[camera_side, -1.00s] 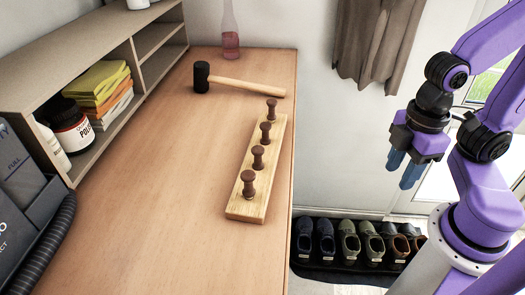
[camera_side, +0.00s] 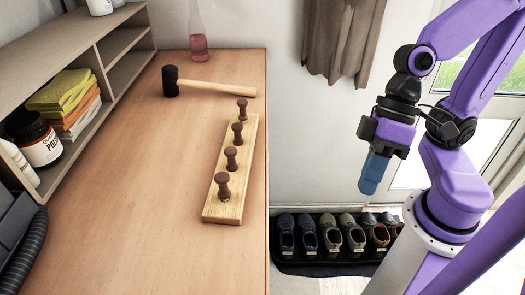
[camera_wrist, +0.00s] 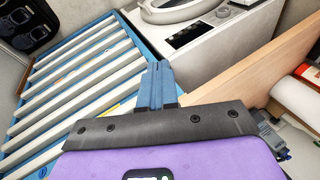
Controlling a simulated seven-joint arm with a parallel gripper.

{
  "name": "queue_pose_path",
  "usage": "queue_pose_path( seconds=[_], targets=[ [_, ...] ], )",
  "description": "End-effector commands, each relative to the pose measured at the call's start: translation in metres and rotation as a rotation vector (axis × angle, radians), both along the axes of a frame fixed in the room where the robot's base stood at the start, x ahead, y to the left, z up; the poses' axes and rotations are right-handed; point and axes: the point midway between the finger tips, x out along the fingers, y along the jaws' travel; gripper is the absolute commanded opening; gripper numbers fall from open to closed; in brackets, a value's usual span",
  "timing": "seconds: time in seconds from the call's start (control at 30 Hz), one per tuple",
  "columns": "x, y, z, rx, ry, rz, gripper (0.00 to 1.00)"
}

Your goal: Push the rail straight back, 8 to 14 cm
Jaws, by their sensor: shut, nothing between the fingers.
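The rail (camera_side: 245,160) is a pale wooden board with several brown pegs standing up from it. It lies on the wooden bench top near the right edge, its length running from front to back. My gripper (camera_side: 371,182) hangs off to the right of the bench, well apart from the rail, with its blue fingers together and empty, pointing down. The wrist view also shows my gripper (camera_wrist: 156,75), its blue fingers closed. I cannot make out the rail in the wrist view.
A mallet (camera_side: 215,88) lies behind the rail, with a pinkish bottle (camera_side: 198,45) at the back. A shelf unit (camera_side: 122,68) lines the left side. Shoes (camera_side: 330,236) stand on the floor right of the bench. Bench top left of the rail is clear.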

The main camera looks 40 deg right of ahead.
Motion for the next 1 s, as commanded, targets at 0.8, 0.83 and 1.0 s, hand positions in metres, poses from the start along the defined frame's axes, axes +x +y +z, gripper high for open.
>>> queue_pose_path(
  seconds=[0.8, 0.83, 1.0],
  targets=[
    [0.097, 0.038, 0.085, 0.699, 0.936, -1.791, 0.00],
    [0.100, 0.034, 0.083, 0.705, 0.971, -1.861, 0.00],
    [0.105, 0.009, 0.069, 0.704, 1.139, -2.212, 0.00]
  ],
)
